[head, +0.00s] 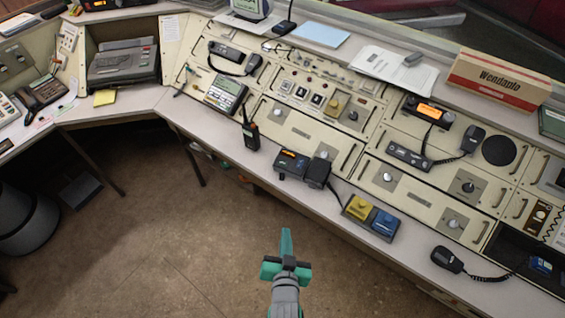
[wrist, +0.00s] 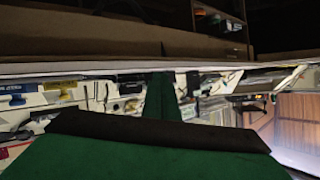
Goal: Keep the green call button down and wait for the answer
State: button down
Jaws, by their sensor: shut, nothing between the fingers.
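I cannot make out a green call button in either view. A yellow box (head: 358,207) and a blue box (head: 384,223) with raised tops sit side by side on the front ledge of the console. My gripper (head: 286,236) is green with a dark middle part. It is shut and empty, and in the head view it shows over the floor, in front of the desk edge and left of the two boxes. Its fingers also show in the wrist view (wrist: 163,92), with the console upside down behind them.
The console panel (head: 300,128) bears knobs, handles and several corded microphones. A handheld radio (head: 250,133) and a small dark device (head: 291,162) stand on the ledge. A cardboard box (head: 497,78) lies on the upper shelf. Floor (head: 150,235) is open at left; a dark bin (head: 27,220) stands there.

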jog(key=w+r+m+g, duration=0.1)
jog(key=w+r+m, duration=0.3)
jog(key=w, duration=1)
notch_tip(320, 180, up, 10)
jog(key=m+g, duration=0.1)
send_over(283, 163)
jog(key=s+a, duration=0.1)
jog(key=s, duration=0.2)
jog(key=shift+s+a+r+h, duration=0.1)
jog(key=shift+r+h, duration=0.1)
jog(key=shift+h, duration=0.1)
notch_tip(283, 163, down, 9)
jog(key=w, duration=0.1)
jog(key=shift+w+d+r, duration=0.15)
jog(key=shift+d, duration=0.2)
dwell(0.5)
jog(key=shift+w+f, duration=0.1)
jog(key=shift+f, duration=0.3)
jog(key=shift+f, duration=0.45)
dwell(2.7)
